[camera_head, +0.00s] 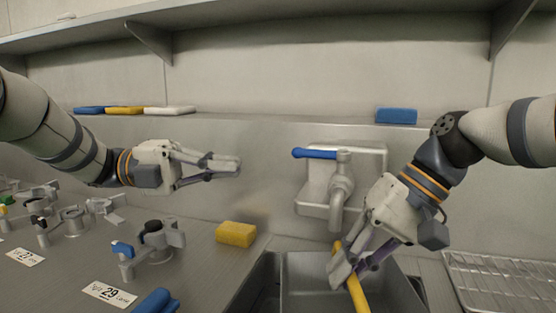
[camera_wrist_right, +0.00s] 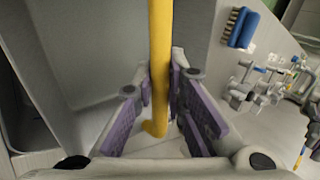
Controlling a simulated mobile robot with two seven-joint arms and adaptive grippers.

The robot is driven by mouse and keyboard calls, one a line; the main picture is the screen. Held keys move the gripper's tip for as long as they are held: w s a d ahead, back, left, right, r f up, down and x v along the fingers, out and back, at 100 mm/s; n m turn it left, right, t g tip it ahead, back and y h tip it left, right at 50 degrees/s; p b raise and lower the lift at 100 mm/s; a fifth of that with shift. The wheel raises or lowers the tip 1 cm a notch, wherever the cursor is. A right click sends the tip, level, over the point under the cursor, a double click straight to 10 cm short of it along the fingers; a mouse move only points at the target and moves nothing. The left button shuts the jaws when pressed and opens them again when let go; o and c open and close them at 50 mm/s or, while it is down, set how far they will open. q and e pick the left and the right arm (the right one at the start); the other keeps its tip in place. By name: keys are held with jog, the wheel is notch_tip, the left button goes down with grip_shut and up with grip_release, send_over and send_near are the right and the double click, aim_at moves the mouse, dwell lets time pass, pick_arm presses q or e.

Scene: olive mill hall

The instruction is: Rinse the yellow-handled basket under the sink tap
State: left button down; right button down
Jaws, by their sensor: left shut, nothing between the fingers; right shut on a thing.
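The yellow handle (camera_head: 358,295) slants down into the sink basin (camera_head: 300,272); the basket body is not visible. My right gripper (camera_head: 356,266) is shut on the yellow handle, over the basin and just below and right of the tap (camera_head: 341,190). In the right wrist view the yellow handle (camera_wrist_right: 160,50) runs between the purple finger pads of my right gripper (camera_wrist_right: 160,98). The tap has a blue lever (camera_head: 316,153) pointing left; no water stream shows. My left gripper (camera_head: 230,166) is shut and empty, in the air left of the tap.
A yellow sponge (camera_head: 236,234) lies on the counter left of the basin. A wire rack (camera_head: 505,280) is right of the basin. Coloured blocks (camera_head: 396,116) sit on the ledge. A blue brush (camera_wrist_right: 241,28) shows in the wrist view.

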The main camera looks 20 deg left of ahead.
aim_at(320, 154)
pick_arm(q)
notch_tip(320, 154, up, 6)
jog(key=n+y, duration=0.2)
jog(key=n, duration=0.4)
jog(key=w+f+x, duration=0.1)
jog(key=w+x, duration=0.1)
jog(key=x, duration=0.9)
jog(key=shift+a+f+g, duration=0.3)
jog(key=shift+a, duration=0.05)
pick_arm(e)
jog(key=shift+s, duration=0.1)
pick_arm(q)
jog(key=shift+w+a+f, duration=0.2)
jog(key=shift+w, duration=0.25)
jog(key=shift+n, duration=0.3)
